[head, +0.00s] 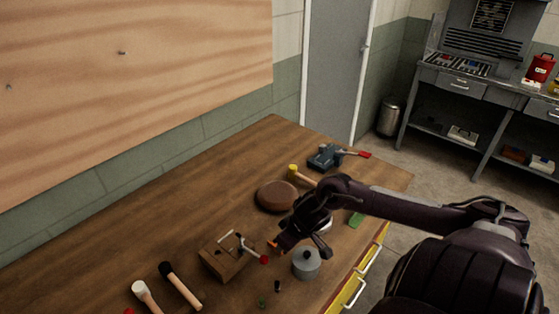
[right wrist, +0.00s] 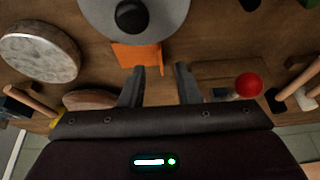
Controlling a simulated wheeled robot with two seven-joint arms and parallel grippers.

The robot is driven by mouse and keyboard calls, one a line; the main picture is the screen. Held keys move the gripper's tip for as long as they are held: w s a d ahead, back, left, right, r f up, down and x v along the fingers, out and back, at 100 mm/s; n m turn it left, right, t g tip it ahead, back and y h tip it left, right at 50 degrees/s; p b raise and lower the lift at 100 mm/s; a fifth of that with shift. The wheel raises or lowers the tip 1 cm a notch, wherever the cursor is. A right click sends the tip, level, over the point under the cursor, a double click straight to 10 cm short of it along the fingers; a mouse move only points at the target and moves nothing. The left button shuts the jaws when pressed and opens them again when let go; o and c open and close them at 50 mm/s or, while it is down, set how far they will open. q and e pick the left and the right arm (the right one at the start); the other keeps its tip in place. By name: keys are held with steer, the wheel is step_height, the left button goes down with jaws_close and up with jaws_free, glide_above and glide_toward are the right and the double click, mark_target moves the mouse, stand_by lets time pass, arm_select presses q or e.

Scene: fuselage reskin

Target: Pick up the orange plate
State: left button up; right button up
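The orange plate (right wrist: 138,57) lies on the wooden table in the right wrist view, partly under the grey pot with a black knob in that picture. In the head view only a small orange edge (head: 272,243) shows beside my right gripper, which hides the rest. In the head view the right gripper (head: 280,246) is low over the table. My left gripper is not in view.
The grey pot (head: 306,263) stands close to my right gripper. A wooden block with a red-ended tool (head: 228,258) is to its left, and a round brown disc (head: 277,196) is behind. Mallets (head: 180,286) and a vise (head: 326,156) also lie on the table (head: 150,220).

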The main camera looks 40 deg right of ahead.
steer(key=shift+w+a+f, duration=0.1)
steer(key=shift+f, duration=0.15)
steer(key=shift+w+f, duration=0.2)
steer(key=shift+f, duration=0.15)
steer(key=x, duration=0.4)
steer(key=shift+w+f, duration=0.1)
steer(key=shift+f, duration=0.1)
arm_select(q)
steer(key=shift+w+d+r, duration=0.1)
arm_select(e)
jaws_close()
